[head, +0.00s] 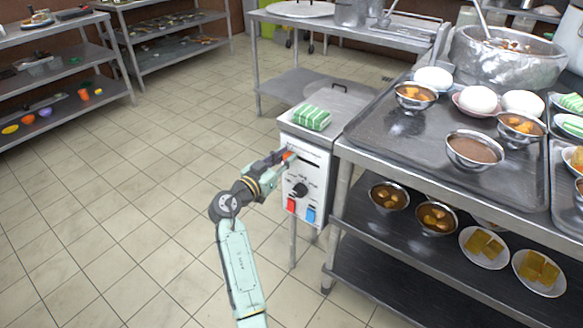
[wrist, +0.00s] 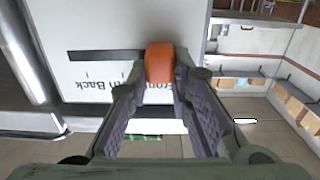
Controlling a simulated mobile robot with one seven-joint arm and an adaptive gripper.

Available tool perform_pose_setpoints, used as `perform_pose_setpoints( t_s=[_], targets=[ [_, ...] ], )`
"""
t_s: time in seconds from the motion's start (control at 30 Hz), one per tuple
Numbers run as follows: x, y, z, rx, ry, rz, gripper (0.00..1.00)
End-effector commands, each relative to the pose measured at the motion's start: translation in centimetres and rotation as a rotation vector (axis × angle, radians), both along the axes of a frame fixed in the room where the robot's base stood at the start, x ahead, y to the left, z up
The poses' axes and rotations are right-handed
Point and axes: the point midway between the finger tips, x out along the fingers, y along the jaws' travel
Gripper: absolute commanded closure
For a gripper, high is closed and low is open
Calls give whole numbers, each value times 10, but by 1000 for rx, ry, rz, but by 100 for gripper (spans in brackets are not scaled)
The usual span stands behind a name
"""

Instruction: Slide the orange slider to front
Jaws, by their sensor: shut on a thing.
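The orange slider (wrist: 159,62) sits between the two fingertips of my gripper (wrist: 160,78), which is shut on it. In the wrist view the slider is at the right end of a dark slot (wrist: 100,56), by the upside-down label "Front". The slot runs bare to the left past the label "Back" (wrist: 78,86). In the head view the slider (head: 290,155) shows as a small orange bit at the tip of my gripper (head: 284,157), on the upper front of the control box (head: 319,164).
Below the slot the box has a black knob (head: 299,190), a red switch (head: 291,205) and a blue switch (head: 310,214). A green striped cloth (head: 312,117) lies on top of the box. A metal table with bowls (head: 400,165) stands to the right. Tiled floor to the left is open.

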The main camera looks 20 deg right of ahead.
Motion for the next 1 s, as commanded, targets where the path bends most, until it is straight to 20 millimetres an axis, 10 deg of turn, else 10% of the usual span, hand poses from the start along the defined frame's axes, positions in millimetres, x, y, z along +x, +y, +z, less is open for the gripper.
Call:
perform_pose_setpoints(
  t_s=[0.23,0.27,0.57,1.0],
  targets=[
    [4,4,2,-1,-2,15,100],
    [4,4,2,-1,-2,15,80],
    [3,4,2,-1,-2,12,60],
    [-5,14,0,-1,-1,12,60]
  ],
)
